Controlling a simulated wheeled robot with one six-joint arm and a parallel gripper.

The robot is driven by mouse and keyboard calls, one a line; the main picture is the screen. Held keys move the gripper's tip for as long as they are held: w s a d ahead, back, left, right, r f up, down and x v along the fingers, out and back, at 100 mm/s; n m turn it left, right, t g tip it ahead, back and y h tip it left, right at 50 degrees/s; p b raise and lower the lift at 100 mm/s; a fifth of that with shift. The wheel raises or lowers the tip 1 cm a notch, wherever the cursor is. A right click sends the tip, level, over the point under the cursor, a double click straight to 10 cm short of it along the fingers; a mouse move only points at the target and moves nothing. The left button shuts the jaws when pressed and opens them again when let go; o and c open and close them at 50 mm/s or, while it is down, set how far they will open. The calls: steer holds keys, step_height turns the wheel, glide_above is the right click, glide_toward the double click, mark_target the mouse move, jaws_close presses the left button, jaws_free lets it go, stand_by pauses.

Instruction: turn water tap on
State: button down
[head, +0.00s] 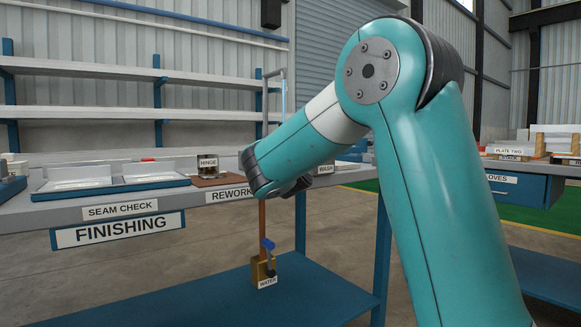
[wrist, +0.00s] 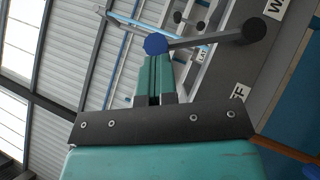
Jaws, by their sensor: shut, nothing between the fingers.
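The water tap is a brass block (head: 262,270) low under the bench, with a "WATER" label on its front. Its blue knob (head: 267,243) shows above the block. In the wrist view the blue knob (wrist: 155,44) sits at the end of a thin dark lever (wrist: 200,41), which runs right to a round black end (wrist: 253,30). My gripper (wrist: 154,58) is shut and empty, its teal fingertips right at the blue knob. I cannot tell whether they touch it. In the head view my gripper is hidden by my arm.
A copper-coloured pipe (head: 262,218) rises from the tap past the bench front edge. A blue lower shelf (head: 210,300) lies beneath the tap. A blue table leg (head: 300,222) stands right of the tap.

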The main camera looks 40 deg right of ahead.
steer(key=d+r+m+g+p, duration=0.1)
steer(key=m+p, duration=0.1)
steer(key=p, duration=0.1)
steer(key=d+r+m+g+y+p, duration=0.1)
steer(key=g+p, duration=0.1)
steer(key=p, duration=0.1)
steer(key=shift+s+d+r+m+p, duration=0.15)
steer(key=shift+d+r+m+p, duration=0.1)
steer(key=shift+d+m+p, duration=0.15)
steer(key=shift+f, duration=0.1)
steer(key=w+a+v, duration=0.1)
steer(key=w+v, duration=0.1)
steer(key=v, duration=1.1)
steer(key=shift+a+f+b, duration=0.2)
steer(key=shift+a+b, duration=0.1)
steer(key=shift+b, duration=0.15)
steer(key=shift+w, duration=0.1)
